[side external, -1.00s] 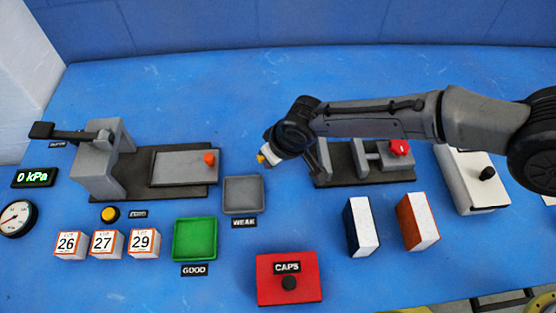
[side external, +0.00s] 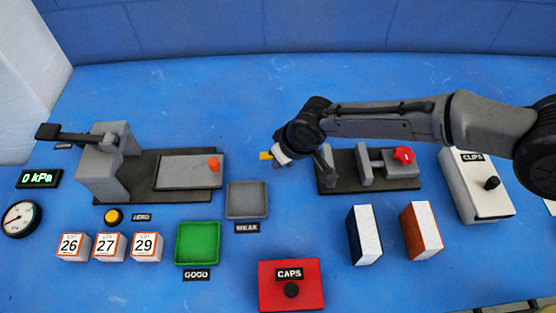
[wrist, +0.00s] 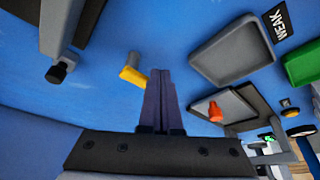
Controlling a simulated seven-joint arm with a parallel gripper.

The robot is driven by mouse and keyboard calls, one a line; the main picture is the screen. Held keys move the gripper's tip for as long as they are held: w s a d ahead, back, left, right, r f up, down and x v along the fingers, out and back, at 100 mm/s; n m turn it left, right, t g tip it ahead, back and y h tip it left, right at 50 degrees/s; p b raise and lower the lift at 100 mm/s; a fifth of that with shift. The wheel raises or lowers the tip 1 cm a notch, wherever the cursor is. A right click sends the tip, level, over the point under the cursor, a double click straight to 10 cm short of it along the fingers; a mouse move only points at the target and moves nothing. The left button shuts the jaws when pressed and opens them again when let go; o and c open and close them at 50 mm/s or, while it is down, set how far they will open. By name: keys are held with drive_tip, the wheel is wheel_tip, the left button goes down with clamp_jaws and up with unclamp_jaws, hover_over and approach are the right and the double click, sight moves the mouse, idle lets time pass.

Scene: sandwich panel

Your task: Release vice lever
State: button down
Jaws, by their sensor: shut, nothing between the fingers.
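The vice is a dark base with grey jaw blocks and a red knob (side external: 403,154), right of centre in the side view. My wrist covers its left end. A yellow-ended piece (side external: 266,156) sticks out left of my wrist. It also shows in the wrist view (wrist: 132,75), with a short grey part at one end; it may be the vice lever, but I cannot tell how it joins the vice. My gripper (wrist: 160,72) is shut and empty, its fingertips close beside the yellow piece. Whether they touch it is unclear.
A grey WEAK tray (side external: 247,200) and green GOOD tray (side external: 198,244) lie to the left and front. A dark-blue and white block (side external: 365,235) and an orange and white block (side external: 421,231) stand before the vice. A red CAPS box (side external: 291,285) is at the front.

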drive_tip(key=shift+r, duration=0.1)
drive_tip(key=a+v, duration=0.2)
drive_tip(key=v, duration=0.7)
drive_tip(key=shift+s+r, duration=0.45)
